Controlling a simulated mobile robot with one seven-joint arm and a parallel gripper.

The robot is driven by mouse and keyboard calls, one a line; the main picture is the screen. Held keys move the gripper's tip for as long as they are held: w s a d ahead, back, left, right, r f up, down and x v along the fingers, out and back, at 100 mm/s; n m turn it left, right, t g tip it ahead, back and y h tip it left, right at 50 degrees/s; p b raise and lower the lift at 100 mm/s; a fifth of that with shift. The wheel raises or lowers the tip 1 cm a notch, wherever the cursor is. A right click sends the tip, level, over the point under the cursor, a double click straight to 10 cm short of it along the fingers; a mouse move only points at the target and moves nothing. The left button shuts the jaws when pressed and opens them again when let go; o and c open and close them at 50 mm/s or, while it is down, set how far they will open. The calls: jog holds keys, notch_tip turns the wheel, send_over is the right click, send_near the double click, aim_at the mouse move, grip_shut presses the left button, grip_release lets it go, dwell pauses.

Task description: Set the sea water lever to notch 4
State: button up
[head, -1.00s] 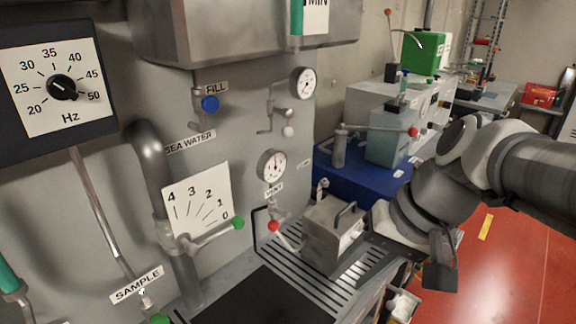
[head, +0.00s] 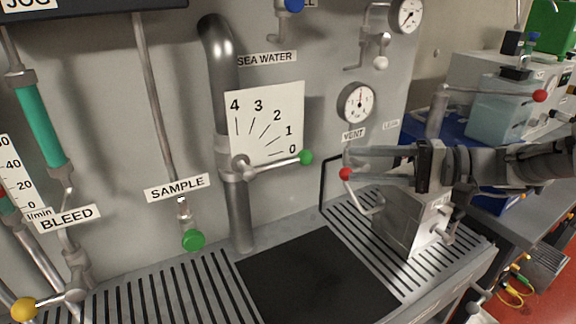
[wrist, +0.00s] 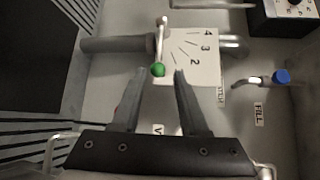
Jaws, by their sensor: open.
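The sea water lever (head: 275,164) is a thin metal handle with a green ball knob (head: 306,157), pivoting on a grey vertical pipe (head: 238,215). It points right and slightly up, near the 0 mark of the white notch plate (head: 284,108) numbered 0 to 4. My gripper (head: 345,166) is open and empty, a little right of the knob. In the wrist view the green knob (wrist: 158,69) lies just beyond and between the fingertips of my gripper (wrist: 160,73). I cannot tell whether a finger touches it.
The red-knobbed vent lever (head: 346,174) is close below my gripper. A metal box (head: 408,222) stands on the slotted bench below my arm. The sample valve's green knob (head: 193,240) is lower left. The wall between the sea water knob and the vent gauge (head: 357,103) is clear.

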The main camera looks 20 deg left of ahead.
aim_at(288, 164)
jog(key=a, duration=0.4)
jog(key=s+a+f+b, duration=0.1)
jog(key=a, duration=0.4)
jog(key=a+f, duration=0.1)
jog(key=a, duration=0.4)
jog(key=shift+s+a, duration=0.15)
jog(key=shift+s, duration=0.25)
grip_shut()
dwell(0.6)
